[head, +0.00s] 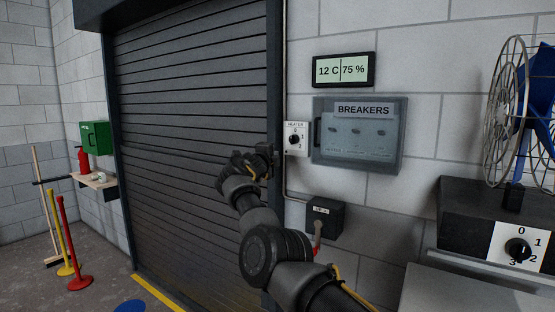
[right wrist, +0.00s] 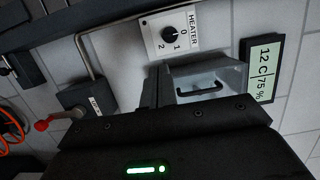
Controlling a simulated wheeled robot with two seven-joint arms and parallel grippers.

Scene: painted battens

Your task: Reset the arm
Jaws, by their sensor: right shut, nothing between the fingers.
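My right arm reaches up from the lower right in the head view. Its gripper (head: 266,160) is shut and empty, in front of the right edge of the roller door, just left of the heater dial (head: 294,139). The gripper appears apart from the dial. The heater dial also shows in the right wrist view (right wrist: 172,33), with marks 0, 1 and 2. My left gripper is not in view.
A breaker box (head: 360,135) with a clear cover and a display (head: 343,70) are on the wall. A dark switch box (head: 325,217) with a red-tipped lever is below. A fan (head: 530,110) stands at right. The roller door (head: 190,120) fills the middle; posts stand left.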

